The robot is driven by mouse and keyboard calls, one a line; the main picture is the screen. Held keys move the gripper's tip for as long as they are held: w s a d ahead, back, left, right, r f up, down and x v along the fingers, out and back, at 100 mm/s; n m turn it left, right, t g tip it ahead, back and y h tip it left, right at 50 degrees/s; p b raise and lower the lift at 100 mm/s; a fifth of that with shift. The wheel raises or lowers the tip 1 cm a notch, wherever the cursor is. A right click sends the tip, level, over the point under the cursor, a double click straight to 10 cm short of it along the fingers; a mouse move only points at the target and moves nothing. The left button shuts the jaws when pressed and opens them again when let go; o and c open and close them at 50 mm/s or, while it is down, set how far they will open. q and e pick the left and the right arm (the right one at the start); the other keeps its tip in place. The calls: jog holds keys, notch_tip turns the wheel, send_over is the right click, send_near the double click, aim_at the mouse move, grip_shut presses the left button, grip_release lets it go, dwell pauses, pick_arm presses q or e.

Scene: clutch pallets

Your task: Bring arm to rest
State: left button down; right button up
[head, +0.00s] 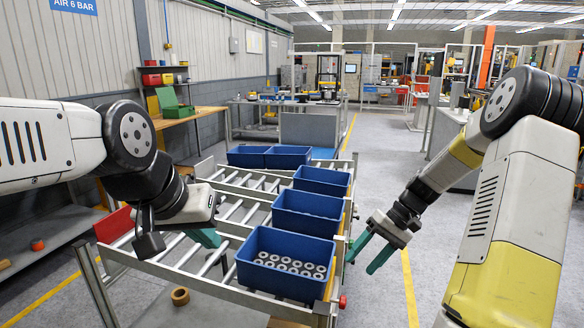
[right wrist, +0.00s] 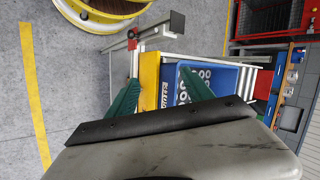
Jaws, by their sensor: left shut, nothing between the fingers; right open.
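My left gripper (head: 208,238) hangs over the roller rack, left of the nearest blue crate. Its green fingers are together, with nothing seen between them. My right gripper (head: 361,265) is open and empty, pointing down just right of the nearest crate. In the right wrist view the two green fingers of the right gripper (right wrist: 160,88) are spread apart, with a blue crate behind them. The nearest blue crate (head: 263,286) holds several pale rings and rests on the roller rack (head: 190,283).
More blue crates (head: 308,224) stand in a row farther along the rack. A brown ring (head: 180,296) lies below the rollers at the left. Grey floor (head: 400,220) with a yellow line is open to the right of the rack. In the right wrist view a yellow-rimmed round object (right wrist: 100,15) is at the top.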

jog(key=s+a+r+t+h, duration=0.2)
jog(key=s+r+t, duration=0.2)
jog(key=s+r, duration=0.5)
jog(key=s+a+r+t+h, duration=0.2)
jog(key=s+r+t+h, duration=0.1)
jog(key=s+r, duration=0.6)
jog(key=shift+a+r+m+t, duration=0.3)
jog(key=shift+a+r+t, duration=0.1)
jog(key=shift+r, duration=0.5)
jog(key=shift+s, duration=0.1)
